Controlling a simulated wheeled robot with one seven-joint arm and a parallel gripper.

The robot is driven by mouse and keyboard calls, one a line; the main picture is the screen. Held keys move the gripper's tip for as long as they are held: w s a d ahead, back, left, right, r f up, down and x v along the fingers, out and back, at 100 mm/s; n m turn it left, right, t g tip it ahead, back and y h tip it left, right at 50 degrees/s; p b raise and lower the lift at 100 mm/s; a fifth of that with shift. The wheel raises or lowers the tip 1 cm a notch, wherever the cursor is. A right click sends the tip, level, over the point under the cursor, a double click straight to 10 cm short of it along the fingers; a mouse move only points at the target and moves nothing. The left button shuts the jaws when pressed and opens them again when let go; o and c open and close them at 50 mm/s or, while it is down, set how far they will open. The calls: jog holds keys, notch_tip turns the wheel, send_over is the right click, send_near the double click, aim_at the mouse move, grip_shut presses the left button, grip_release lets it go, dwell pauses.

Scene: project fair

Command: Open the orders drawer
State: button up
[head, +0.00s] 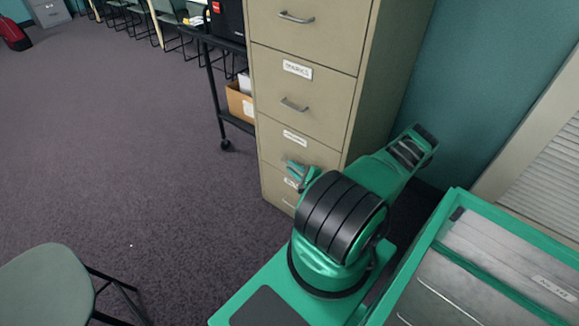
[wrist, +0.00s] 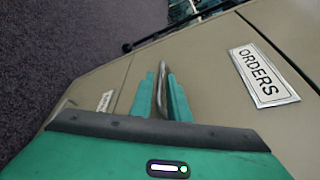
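The orders drawer is a beige front in a tall filing cabinet (head: 305,38). Its white ORDERS label (wrist: 263,76) is readable in the wrist view. The drawer front looks flush with the cabinet. Its metal handle (wrist: 161,90) stands between the two green fingers of my gripper (wrist: 164,98), with little or no gap on either side, so the gripper looks shut on it. In the head view my gripper (head: 298,175) is at the cabinet's lower front, below a label (head: 295,137) too small to read; the handle is mostly hidden there by the fingers.
Another labelled drawer (head: 294,104) is above, and a lower label (wrist: 105,101) shows in the wrist view. A black cart (head: 213,90) with a cardboard box (head: 239,103) stands left of the cabinet. A chair (head: 45,285) is at the lower left. Carpet before the cabinet is clear.

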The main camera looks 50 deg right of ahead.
jog(key=shift+x, duration=1.15)
grip_shut()
dwell(0.5)
